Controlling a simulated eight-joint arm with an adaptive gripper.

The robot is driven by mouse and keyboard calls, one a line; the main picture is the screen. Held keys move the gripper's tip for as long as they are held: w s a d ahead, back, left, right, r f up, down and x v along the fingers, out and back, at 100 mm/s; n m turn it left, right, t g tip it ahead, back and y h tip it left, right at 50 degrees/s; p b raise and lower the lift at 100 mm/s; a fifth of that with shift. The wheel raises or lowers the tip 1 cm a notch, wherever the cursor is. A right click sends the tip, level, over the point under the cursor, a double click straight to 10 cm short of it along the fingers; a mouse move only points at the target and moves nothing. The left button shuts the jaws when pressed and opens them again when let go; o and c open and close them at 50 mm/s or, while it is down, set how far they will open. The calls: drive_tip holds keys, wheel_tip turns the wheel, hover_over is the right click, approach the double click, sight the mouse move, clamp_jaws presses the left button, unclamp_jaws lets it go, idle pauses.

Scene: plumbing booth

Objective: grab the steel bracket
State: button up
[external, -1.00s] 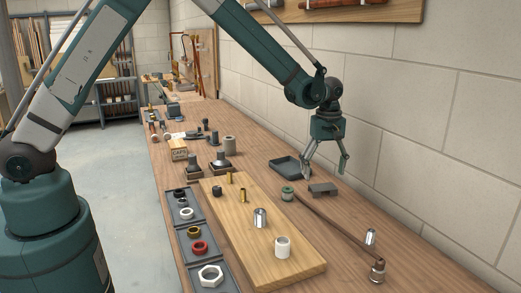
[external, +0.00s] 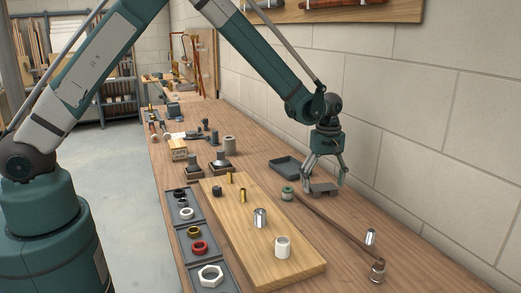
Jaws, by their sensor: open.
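The steel bracket (external: 322,190) is a small dark grey piece lying on the wooden bench, right of the green-ended pipe fitting. My gripper (external: 324,188) is directly above it and low over the bench, pointing down. Its two fingers are spread, one at the left of the bracket and one at its right. Part of the bracket is hidden behind the fingers. I cannot tell whether the fingers touch it.
A dark tray (external: 285,166) sits just behind and left. A copper pipe (external: 332,225) with a green end (external: 287,193) runs close in front. A wooden board (external: 258,232) with several fittings is to the left. The block wall (external: 440,130) rises at the right.

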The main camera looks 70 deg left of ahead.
sight(323, 187)
idle(0.3)
drive_tip(key=c, duration=1)
drive_tip(key=shift+c, duration=0.2)
wheel_tip(323, 187, up, 10)
idle(0.6)
